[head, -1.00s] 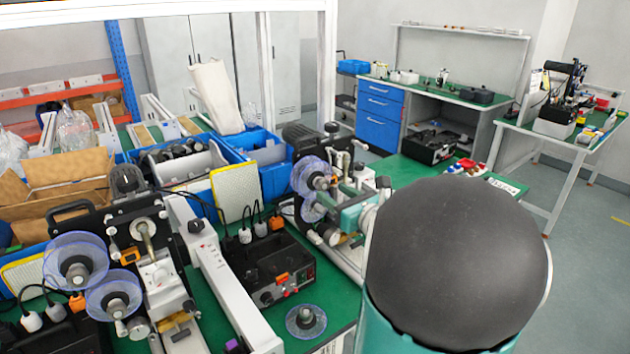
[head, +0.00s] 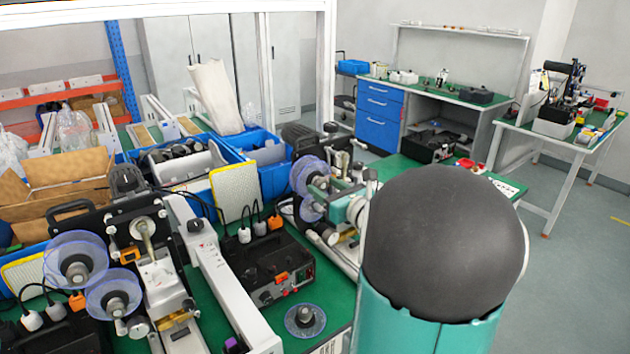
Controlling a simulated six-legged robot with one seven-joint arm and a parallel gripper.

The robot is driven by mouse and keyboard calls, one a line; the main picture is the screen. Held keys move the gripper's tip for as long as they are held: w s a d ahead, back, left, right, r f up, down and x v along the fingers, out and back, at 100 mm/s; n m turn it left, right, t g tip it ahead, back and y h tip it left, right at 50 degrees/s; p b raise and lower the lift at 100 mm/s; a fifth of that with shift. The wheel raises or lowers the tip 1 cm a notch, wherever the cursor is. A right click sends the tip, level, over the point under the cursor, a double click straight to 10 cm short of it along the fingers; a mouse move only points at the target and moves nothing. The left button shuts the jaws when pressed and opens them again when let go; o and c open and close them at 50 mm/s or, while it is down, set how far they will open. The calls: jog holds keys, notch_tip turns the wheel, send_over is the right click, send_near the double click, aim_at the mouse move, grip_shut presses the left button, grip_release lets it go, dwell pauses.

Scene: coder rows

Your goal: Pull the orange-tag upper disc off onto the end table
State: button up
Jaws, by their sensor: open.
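The left coder carries two clear, blue-rimmed discs, an upper disc (head: 75,260) and a lower disc (head: 113,298). An orange tag (head: 130,256) sits on its black plate, right of the upper disc. The right coder also has an upper disc (head: 309,176) and a lower disc (head: 311,206); I cannot make out a clear orange tag there. A green tabletop (head: 415,177) shows behind my arm; I cannot tell if it is the end table. My arm's dark dome and teal link fill the right foreground. My gripper is not visible.
A loose clear disc (head: 305,320) lies on the near green bench. A black power box (head: 262,265) and a long white rail (head: 215,270) stand between the coders. Blue bins (head: 262,165) are behind. Open floor (head: 580,230) lies at the right.

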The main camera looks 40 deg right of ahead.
jog(key=c, duration=1)
jog(key=shift+c, duration=0.2)
jog(key=shift+s, duration=0.2)
jog(key=shift+s+a, duration=0.15)
jog(key=shift+s, duration=1.1)
jog(key=shift+s+a, duration=0.15)
jog(key=shift+s, duration=1.1)
jog(key=shift+s, duration=0.15)
jog(key=shift+s+a, duration=0.15)
jog(key=shift+s, duration=1.2)
